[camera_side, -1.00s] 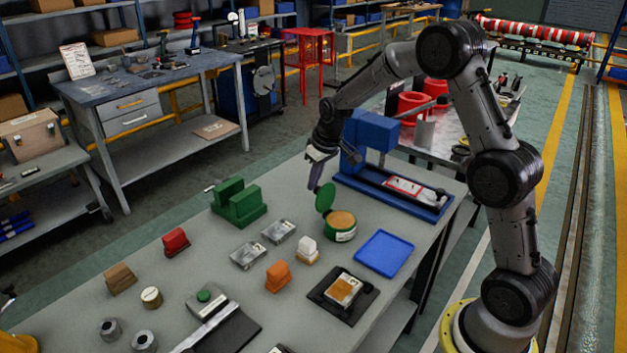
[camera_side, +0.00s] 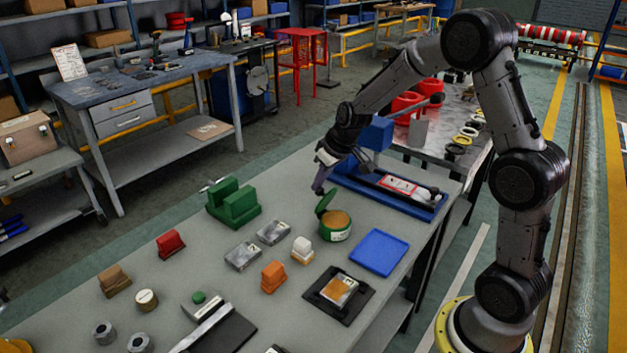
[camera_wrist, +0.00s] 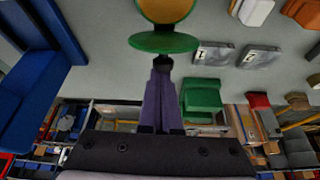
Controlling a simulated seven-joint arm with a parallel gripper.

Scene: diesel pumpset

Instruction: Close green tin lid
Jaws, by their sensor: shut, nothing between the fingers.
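The green tin (camera_side: 337,228) stands upright on the grey table with tan contents showing in its open top. Its round green lid (camera_side: 326,201) is raised at the tin's far left edge and leans over the opening. My gripper (camera_side: 318,187) is shut and empty, its tips right at the back of the lid. In the wrist view the lid (camera_wrist: 165,43) appears nearly edge-on, with the tan contents (camera_wrist: 166,9) beyond it. The gripper fingertips (camera_wrist: 162,70) end just by the lid; whether they touch it is hard to tell.
A blue tray (camera_side: 379,253) lies right of the tin, and a blue machine (camera_side: 376,135) stands behind it. A white-topped block (camera_side: 302,249) and grey metal plates (camera_side: 273,232) sit to the left. A green vise-like block (camera_side: 233,203) is farther left.

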